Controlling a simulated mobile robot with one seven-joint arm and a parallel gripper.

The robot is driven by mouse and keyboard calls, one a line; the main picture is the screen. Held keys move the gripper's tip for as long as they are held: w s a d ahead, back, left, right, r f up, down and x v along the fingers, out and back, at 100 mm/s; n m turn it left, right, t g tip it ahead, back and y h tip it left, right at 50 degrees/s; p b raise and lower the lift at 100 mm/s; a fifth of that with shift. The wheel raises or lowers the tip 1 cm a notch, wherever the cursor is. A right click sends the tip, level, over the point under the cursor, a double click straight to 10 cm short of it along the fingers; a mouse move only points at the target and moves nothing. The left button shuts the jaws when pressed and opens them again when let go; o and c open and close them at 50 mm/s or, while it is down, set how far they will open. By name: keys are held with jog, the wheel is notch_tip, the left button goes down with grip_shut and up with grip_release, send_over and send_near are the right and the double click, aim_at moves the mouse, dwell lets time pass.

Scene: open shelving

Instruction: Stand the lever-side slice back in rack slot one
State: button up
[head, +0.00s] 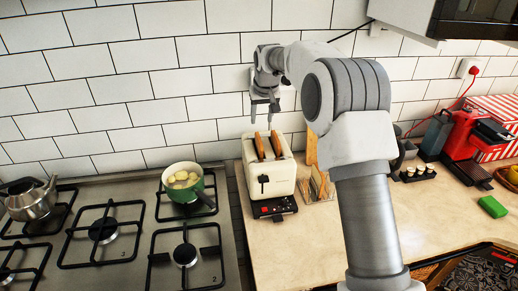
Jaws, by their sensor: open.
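A cream toaster (269,177) stands on the counter just right of the hob. Two browned slices stick up from its slots: a left slice (260,146) and a right slice (277,145). The lever (263,181) is on the front face. My gripper (264,112) hangs above the toaster, open and pointing down, with its fingers over the slices and apart from the toaster as far as I can tell. A wire toast rack (318,189) stands right of the toaster, partly hidden by my arm. Some bread shows in it; its slots are not clear.
A green pot (185,187) sits on the hob left of the toaster, and a steel kettle (30,198) is further left. A red coffee machine (462,140) and a green sponge (493,207) are at right. The front counter is clear.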

aim_at(259, 139)
jog(key=p+x, duration=0.1)
jog(key=x, duration=0.6)
jog(key=shift+f, duration=0.1)
jog(key=shift+s+p+x, duration=0.15)
jog(key=shift+p+x, duration=0.35)
jog(key=shift+x, duration=0.9)
jog(key=shift+s+p+x, duration=0.15)
jog(key=shift+p+x, duration=0.35)
jog(key=shift+x, duration=0.9)
jog(key=shift+d+f, duration=0.1)
jog(key=shift+f, duration=0.1)
jog(key=shift+f, duration=0.15)
grip_shut()
